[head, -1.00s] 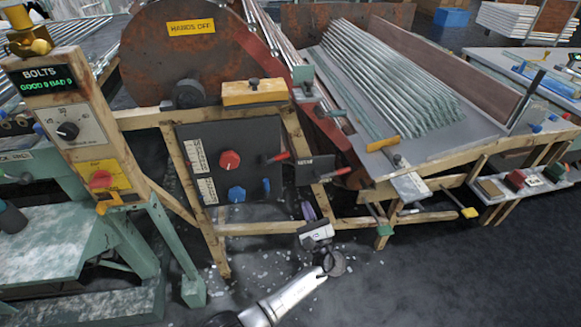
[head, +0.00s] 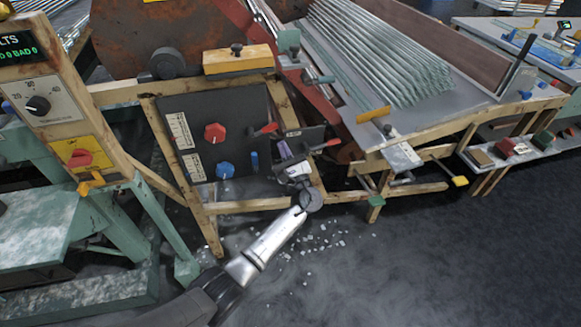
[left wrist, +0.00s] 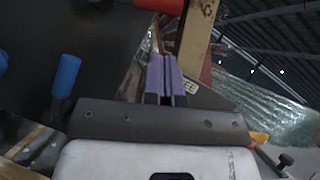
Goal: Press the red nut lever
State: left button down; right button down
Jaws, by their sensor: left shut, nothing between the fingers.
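Two red-handled levers show in the head view. One red lever (head: 265,129) sticks out at the right of the dark control panel; another red lever (head: 326,145) sticks out from a small dark box right of it. I cannot read which is the nut lever. My left gripper (head: 284,151) has purple fingers, shut and empty, raised between and slightly below the two levers. In the left wrist view the shut fingers (left wrist: 167,78) point toward a red handle (left wrist: 160,5) at the top edge, apart from it. My right gripper is not in view.
The dark panel (head: 200,135) also carries a red knob (head: 215,133), a blue knob (head: 225,171) and a blue handle, which shows in the left wrist view (left wrist: 66,75). Wooden frame posts stand close around the gripper.

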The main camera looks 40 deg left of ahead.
pick_arm(q)
jog(key=shift+s+a+r+b, duration=0.1)
jog(key=shift+a+r, duration=0.1)
jog(key=shift+r, duration=0.4)
jog(key=shift+s+a+r+b, duration=0.1)
jog(key=shift+a+r, duration=0.15)
jog(key=shift+r, duration=0.35)
jog(key=shift+s+a+r+b, duration=0.1)
jog(key=shift+a+r, duration=0.1)
jog(key=shift+r, duration=0.4)
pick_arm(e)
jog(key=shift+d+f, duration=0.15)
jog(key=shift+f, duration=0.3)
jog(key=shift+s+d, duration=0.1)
